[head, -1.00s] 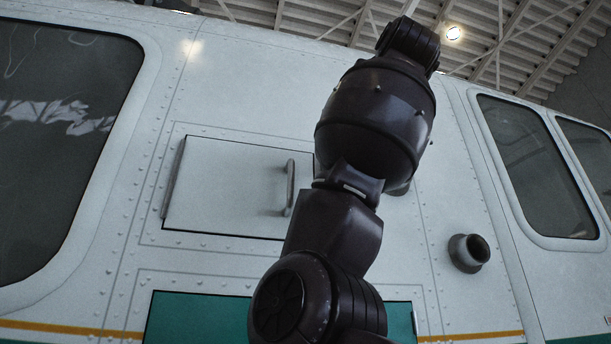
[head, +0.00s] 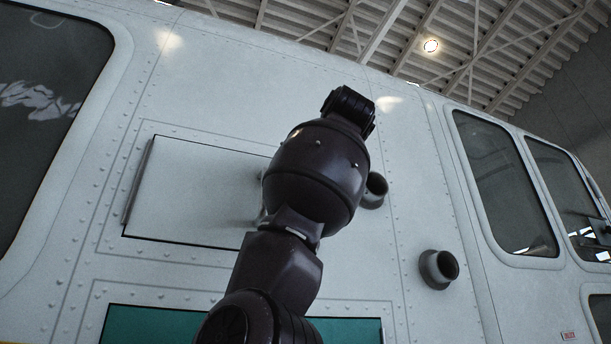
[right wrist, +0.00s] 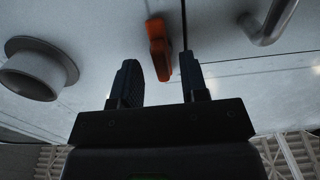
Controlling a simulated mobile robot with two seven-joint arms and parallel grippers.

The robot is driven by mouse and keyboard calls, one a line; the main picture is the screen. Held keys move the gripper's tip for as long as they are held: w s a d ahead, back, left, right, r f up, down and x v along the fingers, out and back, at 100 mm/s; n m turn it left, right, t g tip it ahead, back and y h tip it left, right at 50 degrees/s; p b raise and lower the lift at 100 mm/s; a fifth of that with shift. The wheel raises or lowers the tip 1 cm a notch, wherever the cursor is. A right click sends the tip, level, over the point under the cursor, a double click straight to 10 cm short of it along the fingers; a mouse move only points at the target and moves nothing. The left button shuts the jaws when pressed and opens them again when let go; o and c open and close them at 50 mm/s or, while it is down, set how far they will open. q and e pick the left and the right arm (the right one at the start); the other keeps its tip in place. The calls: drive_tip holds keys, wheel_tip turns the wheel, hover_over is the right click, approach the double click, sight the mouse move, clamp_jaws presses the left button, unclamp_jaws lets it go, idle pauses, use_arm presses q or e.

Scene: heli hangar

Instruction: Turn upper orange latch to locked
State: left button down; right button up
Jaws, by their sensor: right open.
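The orange latch (right wrist: 159,48) shows in the right wrist view as a short bar on the pale hull panel. My right gripper (right wrist: 158,60) is open, its two dark fingers pointing at the hull. The latch lies between the fingertips in the picture, nearer the left finger. I cannot tell how deep the fingers reach or whether they touch it. In the head view my right arm covers the latch and the gripper. My left gripper is in neither view.
A closed hatch (head: 190,190) is left of my arm. A bar handle (right wrist: 272,22) stands right of the latch in the wrist view. A round pipe stub (right wrist: 36,68) is left of it. Another stub (head: 438,268) sticks out from the hull at lower right in the head view.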

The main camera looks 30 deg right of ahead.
drive_tip(key=shift+p+x, duration=0.3)
drive_tip(key=shift+x, duration=0.95)
clamp_jaws()
